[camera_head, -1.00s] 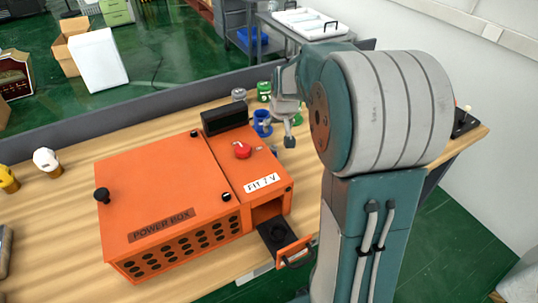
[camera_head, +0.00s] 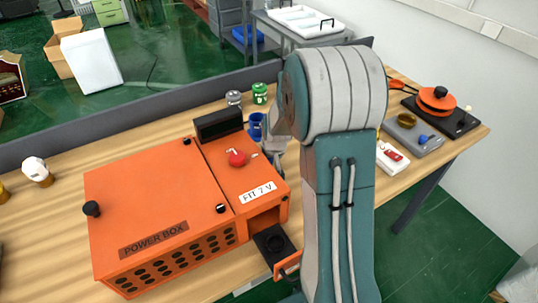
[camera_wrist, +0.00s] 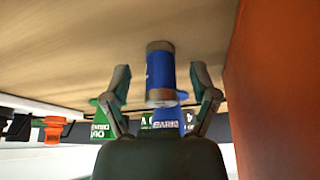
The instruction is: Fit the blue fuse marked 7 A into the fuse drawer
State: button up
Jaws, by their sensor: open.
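A blue fuse (camera_wrist: 160,68) with metal ends stands between the fingers of my gripper (camera_wrist: 161,76) in the wrist view. The fingers are open, with a gap on each side of it. Its marking cannot be read. A blue piece (camera_head: 254,127) shows beside the box in the head view, partly hidden by my arm. The orange power box (camera_head: 150,200) carries a "FIT 7 V" label. Its fuse drawer (camera_head: 271,241) is pulled out at the front right, with a dark round socket that looks empty. My gripper is mostly hidden in the head view.
A green fuse (camera_head: 260,93) and a grey one (camera_head: 233,98) stand behind the box. A red knob (camera_head: 237,158) tops the box. The orange wall (camera_wrist: 275,90) is close on the right in the wrist view. An orange pan (camera_head: 437,101) stands at far right.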

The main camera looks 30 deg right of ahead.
jog(key=shift+s+a, duration=0.1)
jog(key=shift+a, duration=0.05)
grip_shut()
jog(key=shift+r, duration=0.1)
jog(key=shift+r, duration=0.2)
jog(key=r, duration=0.3)
jog(key=shift+s+r, duration=0.1)
jog(key=shift+s, duration=0.1)
jog(key=s+d+r, duration=0.1)
jog(key=s+r, duration=0.8)
jog(key=s, duration=0.4)
jog(key=shift+s+d+r, duration=0.15)
jog(key=shift+s+d, duration=0.15)
